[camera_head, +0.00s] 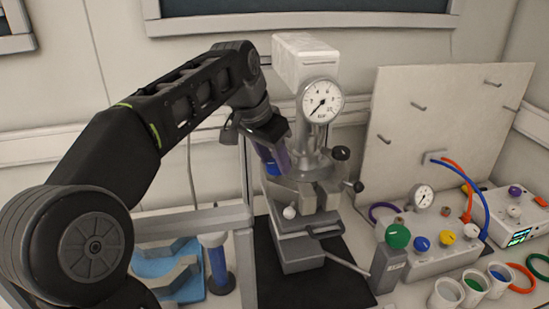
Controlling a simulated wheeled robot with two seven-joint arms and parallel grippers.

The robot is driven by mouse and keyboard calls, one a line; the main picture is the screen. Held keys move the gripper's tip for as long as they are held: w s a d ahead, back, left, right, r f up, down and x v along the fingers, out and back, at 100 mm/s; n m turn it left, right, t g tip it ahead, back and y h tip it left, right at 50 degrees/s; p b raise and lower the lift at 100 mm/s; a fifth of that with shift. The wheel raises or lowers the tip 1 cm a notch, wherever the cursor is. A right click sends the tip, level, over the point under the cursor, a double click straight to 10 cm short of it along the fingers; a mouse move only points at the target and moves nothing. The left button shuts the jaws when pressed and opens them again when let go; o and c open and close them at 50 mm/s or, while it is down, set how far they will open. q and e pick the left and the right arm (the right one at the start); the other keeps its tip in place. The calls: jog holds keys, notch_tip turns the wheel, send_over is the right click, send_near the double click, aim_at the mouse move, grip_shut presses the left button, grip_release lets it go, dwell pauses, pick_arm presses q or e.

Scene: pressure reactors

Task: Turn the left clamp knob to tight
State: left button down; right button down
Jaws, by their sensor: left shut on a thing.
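The pressure reactor stands at the centre, with a grey metal body (312,162), a white block on top (303,58) and a round white gauge (322,100) on its front. My left gripper (281,158) reaches down at the reactor's left side. It is shut at the place of the left clamp knob, and the gripper hides the knob, so its turn position cannot be seen. A black knob (341,153) shows on the reactor's right side, clear of the gripper. My right gripper is out of view.
Right of the reactor are a black-knobbed lever (354,187), a grey box with a green knob (389,265), a valve panel with gauge (432,240) and several white cups (446,293). A pegboard (440,130) stands behind. A metal frame (190,222) is at left.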

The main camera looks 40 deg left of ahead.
pick_arm(q)
jog(key=c, duration=0.9)
grip_release()
jog(key=shift+o, duration=0.2)
jog(key=shift+r, duration=0.1)
jog(key=shift+s+r, duration=0.1)
jog(key=shift+r, duration=0.1)
jog(key=p+v, duration=0.2)
jog(key=v, duration=0.5)
jog(key=shift+p, duration=0.35)
jog(key=shift+s, duration=0.1)
